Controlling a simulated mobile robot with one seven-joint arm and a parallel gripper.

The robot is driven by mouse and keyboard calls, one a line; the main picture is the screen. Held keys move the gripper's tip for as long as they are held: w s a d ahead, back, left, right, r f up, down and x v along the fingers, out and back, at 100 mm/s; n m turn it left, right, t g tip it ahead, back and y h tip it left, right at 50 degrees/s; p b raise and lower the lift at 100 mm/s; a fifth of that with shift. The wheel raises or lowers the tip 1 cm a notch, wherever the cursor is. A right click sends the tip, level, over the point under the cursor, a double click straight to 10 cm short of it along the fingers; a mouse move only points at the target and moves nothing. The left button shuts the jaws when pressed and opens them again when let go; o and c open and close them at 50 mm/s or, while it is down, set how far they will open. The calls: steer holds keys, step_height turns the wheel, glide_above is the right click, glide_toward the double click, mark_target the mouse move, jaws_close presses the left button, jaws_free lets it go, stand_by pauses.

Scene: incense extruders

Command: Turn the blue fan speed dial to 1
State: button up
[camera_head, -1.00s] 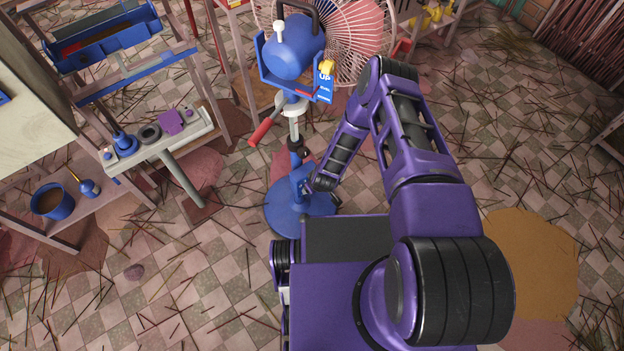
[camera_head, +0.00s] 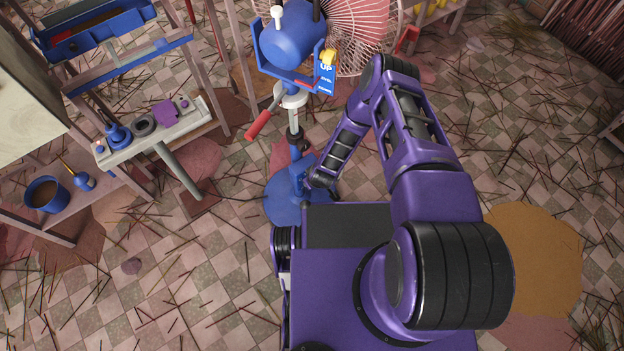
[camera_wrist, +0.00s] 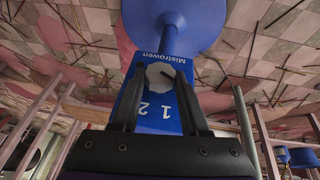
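The fan (camera_head: 292,40) stands on a blue round base (camera_head: 285,205), with a small blue control box (camera_head: 298,182) low on its post. In the wrist view the blue panel (camera_wrist: 160,122) appears upside down, marked "Mistrowen" with the numbers 1 and 2. A pale round dial (camera_wrist: 160,75) sits on it; I cannot clearly tell where its pointer is set. My gripper (camera_wrist: 159,78) is open, with its dark fingers on either side of the dial. Contact with the dial cannot be told. In the head view my gripper (camera_head: 312,184) is at the control box, partly hidden by my arm.
A red-handled lever (camera_head: 263,118) sticks out from the post above my gripper. Tiled floor with scattered sticks lies open at the right.

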jaws_close()
steer(key=shift+w, duration=0.1)
steer(key=g+y, duration=0.1)
steer(key=y, duration=0.2)
steer(key=shift+w+d+m+g, duration=0.15)
steer(key=shift+d+m+g, duration=0.2)
steer(key=shift+m+g, duration=0.05)
steer(key=shift+w+d+f+m+g+y, duration=0.1)
steer(key=shift+m+g+y, duration=0.1)
steer(key=shift+g+y, duration=0.45)
steer(key=shift+w+d+f+m+g+y, duration=0.1)
steer(key=shift+m+g+y, duration=0.2)
steer(key=shift+y, duration=0.65)
steer(key=shift+a, duration=0.1)
steer(key=o, duration=0.8)
jaws_free()
steer(key=shift+s, duration=0.1)
